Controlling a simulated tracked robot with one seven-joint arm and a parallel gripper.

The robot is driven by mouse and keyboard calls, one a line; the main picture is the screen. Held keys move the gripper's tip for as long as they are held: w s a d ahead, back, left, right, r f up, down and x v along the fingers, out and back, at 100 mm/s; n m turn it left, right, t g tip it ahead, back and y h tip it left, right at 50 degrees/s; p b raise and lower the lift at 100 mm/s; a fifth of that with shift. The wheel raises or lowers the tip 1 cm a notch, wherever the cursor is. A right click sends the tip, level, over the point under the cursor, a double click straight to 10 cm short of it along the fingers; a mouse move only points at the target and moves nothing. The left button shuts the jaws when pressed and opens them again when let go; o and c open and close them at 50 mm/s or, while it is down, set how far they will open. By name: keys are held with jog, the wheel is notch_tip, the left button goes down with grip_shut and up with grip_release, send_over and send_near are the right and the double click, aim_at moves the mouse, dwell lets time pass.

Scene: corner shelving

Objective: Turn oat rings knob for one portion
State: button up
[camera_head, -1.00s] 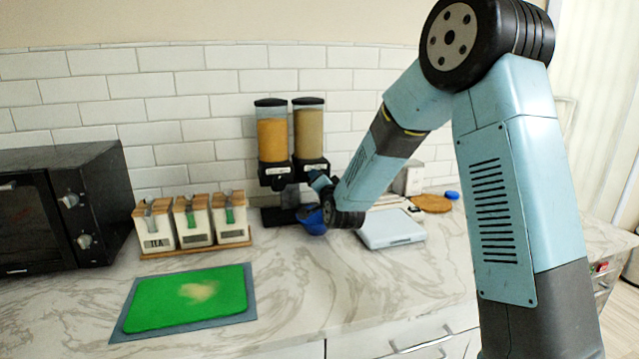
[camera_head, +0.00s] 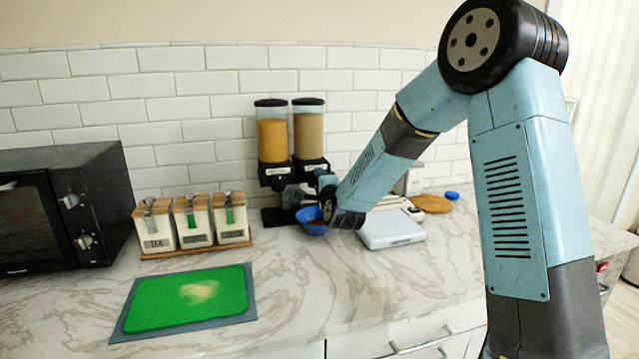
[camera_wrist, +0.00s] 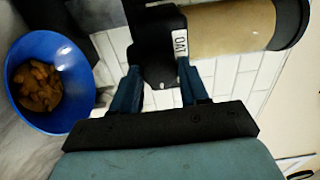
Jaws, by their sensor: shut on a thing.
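The dispenser with tan contents (camera_head: 309,138) stands right of one with orange contents (camera_head: 272,140) on the worktop by the wall. In the wrist view its tan tube (camera_wrist: 232,28) lies to the right, beside a white label (camera_wrist: 181,43) reading "OAT". My gripper (camera_wrist: 160,80) has its two blue fingers on either side of the knob area at the black dispenser head, shut on the knob, which they and the dark housing mostly hide. A blue bowl (camera_head: 312,222) stands below the outlets; in the wrist view the bowl (camera_wrist: 72,62) holds orange-brown pieces.
A pale flat scale-like box (camera_head: 390,230) lies right of the bowl. Several lidded canisters (camera_head: 192,222) stand on a wooden tray to the left. A green mat (camera_head: 165,305) lies in front, a black microwave (camera_head: 95,215) at far left.

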jog(key=shift+d+f, duration=0.2)
jog(key=shift+f, duration=0.05)
jog(key=o, duration=0.8)
jog(key=shift+o, duration=1.3)
jog(key=shift+a+r, duration=0.1)
jog(key=shift+a, duration=0.05)
jog(key=v, duration=1.3)
jog(key=shift+s, duration=0.35)
